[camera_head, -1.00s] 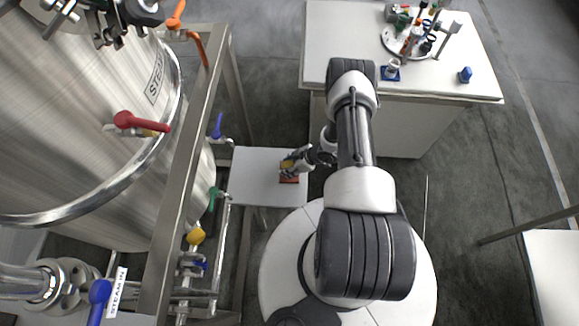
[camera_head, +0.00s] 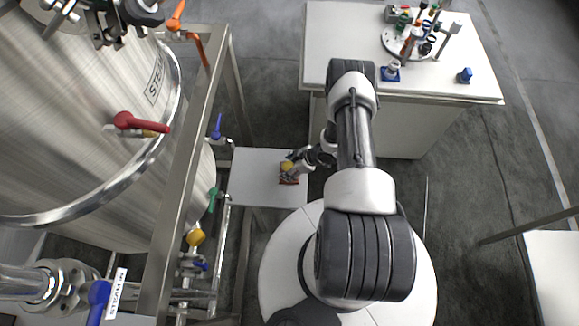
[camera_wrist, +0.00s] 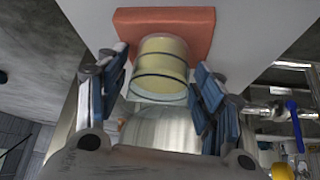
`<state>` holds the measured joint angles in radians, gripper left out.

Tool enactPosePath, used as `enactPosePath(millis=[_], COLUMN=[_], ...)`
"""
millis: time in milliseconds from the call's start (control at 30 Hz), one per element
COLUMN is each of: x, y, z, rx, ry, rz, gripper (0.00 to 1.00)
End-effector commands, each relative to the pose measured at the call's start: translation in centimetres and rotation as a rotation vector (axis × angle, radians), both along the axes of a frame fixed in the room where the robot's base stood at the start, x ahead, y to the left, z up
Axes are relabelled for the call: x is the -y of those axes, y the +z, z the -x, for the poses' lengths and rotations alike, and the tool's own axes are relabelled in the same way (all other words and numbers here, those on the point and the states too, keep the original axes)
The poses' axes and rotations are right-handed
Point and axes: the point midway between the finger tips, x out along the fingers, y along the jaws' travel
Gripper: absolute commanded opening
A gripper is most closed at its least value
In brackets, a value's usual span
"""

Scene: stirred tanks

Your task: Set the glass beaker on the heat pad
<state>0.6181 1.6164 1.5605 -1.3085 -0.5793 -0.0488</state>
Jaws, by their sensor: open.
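The glass beaker (camera_wrist: 162,68) holds a yellowish content and stands on the reddish-orange heat pad (camera_wrist: 190,22) in the wrist view. In the head view the beaker (camera_head: 287,166) is a small yellow spot on the heat pad (camera_head: 290,180), which lies on a small white table (camera_head: 250,178). My gripper (camera_wrist: 160,85) is open, with one blue-grey finger on each side of the beaker's near part. I cannot tell whether a finger touches the glass. In the head view my gripper (camera_head: 300,167) is small and partly covers the pad.
A steel tank (camera_head: 80,130) and its frame (camera_head: 190,150) stand left of the small table, with valves and pipes beside it. A white bench (camera_head: 340,30) at the back holds a round rack (camera_head: 408,42), a blue-based item (camera_head: 390,72) and a blue object (camera_head: 465,75).

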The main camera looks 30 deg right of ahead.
Motion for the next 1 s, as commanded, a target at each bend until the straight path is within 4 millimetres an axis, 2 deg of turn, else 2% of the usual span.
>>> enactPosePath(millis=[433,700,767,867,967,1000], x=[3.2,4.4,4.9,6.7,9.3,10.3], y=[7.6,10.2,10.9,13.2,17.9,20.2], z=[3.3,4.5,4.2,2.5,-0.5,-1.6], rx=[0.001,0.001,0.001,-0.004,-0.011,-0.016], ry=[-0.003,-0.002,-0.004,-0.022,-0.069,-0.094], rz=[0.001,0.003,0.016,0.080,0.188,0.235], gripper=[0.61,0.61,0.61,0.61,0.61,0.61])
